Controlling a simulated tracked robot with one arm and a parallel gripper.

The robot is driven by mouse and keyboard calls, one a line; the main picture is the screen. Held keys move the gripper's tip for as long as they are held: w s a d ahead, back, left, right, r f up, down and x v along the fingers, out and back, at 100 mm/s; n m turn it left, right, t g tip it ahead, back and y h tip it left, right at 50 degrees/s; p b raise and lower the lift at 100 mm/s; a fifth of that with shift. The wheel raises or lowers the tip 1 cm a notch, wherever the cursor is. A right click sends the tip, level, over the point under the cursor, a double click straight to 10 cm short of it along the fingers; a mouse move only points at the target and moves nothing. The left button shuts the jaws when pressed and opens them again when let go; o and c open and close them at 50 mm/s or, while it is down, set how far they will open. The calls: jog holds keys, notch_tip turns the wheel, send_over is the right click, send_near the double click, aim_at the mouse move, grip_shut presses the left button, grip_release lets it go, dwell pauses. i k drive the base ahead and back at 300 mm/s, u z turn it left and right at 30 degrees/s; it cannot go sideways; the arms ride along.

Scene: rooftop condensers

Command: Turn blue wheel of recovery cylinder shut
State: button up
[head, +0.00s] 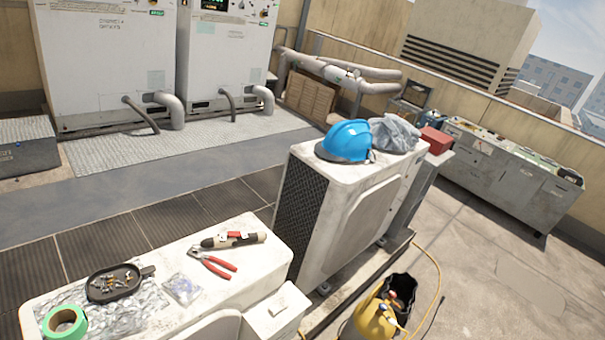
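The recovery cylinder (371,322) is yellow and stands on the roof floor at the bottom edge, right of centre; its lower part is cut off by the frame. A dark collar (402,284) rises around its top. Small red and blue parts show inside the collar; they are too small to tell which is the blue wheel or how far it is turned. A yellow hose (437,272) runs from near the cylinder along the floor. My gripper is not in view.
A condenser (345,215) with a blue hard hat (346,141) and grey bag (395,134) stands behind the cylinder. A nearer unit (200,285) at lower left holds pliers (213,263), a black tray (115,284) and green tape (65,323). Floor right of the cylinder is mostly open.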

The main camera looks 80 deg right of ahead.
aim_at(383, 308)
jog(key=z, duration=3.2)
jog(key=k, duration=0.9)
jog(key=i, duration=0.9)
jog(key=u, duration=0.1)
